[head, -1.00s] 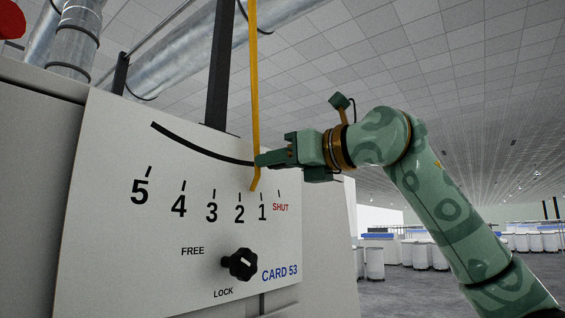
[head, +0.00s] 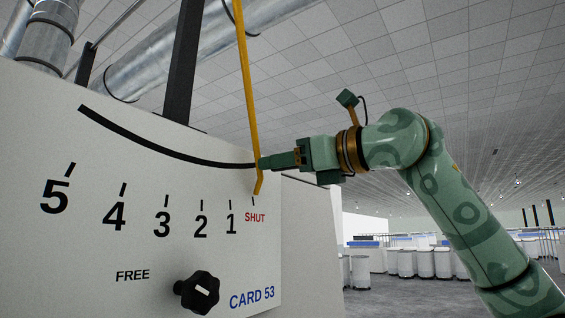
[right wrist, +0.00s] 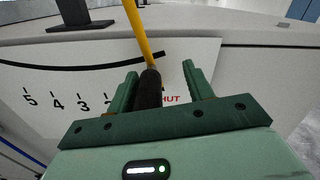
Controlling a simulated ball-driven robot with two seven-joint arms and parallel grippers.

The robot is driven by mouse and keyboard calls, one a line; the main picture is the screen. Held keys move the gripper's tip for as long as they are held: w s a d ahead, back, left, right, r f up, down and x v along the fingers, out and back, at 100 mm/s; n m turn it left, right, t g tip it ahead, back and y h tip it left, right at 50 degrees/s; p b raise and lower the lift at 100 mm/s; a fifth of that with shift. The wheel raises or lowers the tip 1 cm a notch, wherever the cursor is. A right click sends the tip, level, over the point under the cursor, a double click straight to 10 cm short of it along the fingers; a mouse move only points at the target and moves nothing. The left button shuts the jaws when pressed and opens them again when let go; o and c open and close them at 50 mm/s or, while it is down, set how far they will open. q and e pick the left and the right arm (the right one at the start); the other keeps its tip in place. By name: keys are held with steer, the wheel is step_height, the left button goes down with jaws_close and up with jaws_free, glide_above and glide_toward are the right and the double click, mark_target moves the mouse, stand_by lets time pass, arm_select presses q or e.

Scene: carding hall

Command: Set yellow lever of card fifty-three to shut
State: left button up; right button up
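The yellow lever (head: 246,95) hangs down over the card 53 scale plate (head: 90,235). Its bent lower tip is at the tick above the red SHUT label (head: 255,217), right of the 1. My right gripper (head: 268,162) is at the lever's lower part, coming from the right. In the right wrist view the lever's dark grip (right wrist: 148,90) stands between my parted fingers, close beside the left finger, with a gap to the right one. Whether that finger touches it I cannot tell. My left gripper is not in view.
A black knob (head: 198,292) sits below the scale, with FREE printed at its upper left. A black curved slot (head: 150,146) runs above the numbers. A dark post (head: 183,70) rises behind the plate. White bins (head: 405,262) stand far off at right.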

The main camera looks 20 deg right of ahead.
steer(key=shift+s+a, duration=0.2)
steer(key=shift+s+d, duration=0.15)
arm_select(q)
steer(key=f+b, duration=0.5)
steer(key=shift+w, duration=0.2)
arm_select(e)
steer(key=v, duration=1.6)
steer(key=shift+f, duration=0.1)
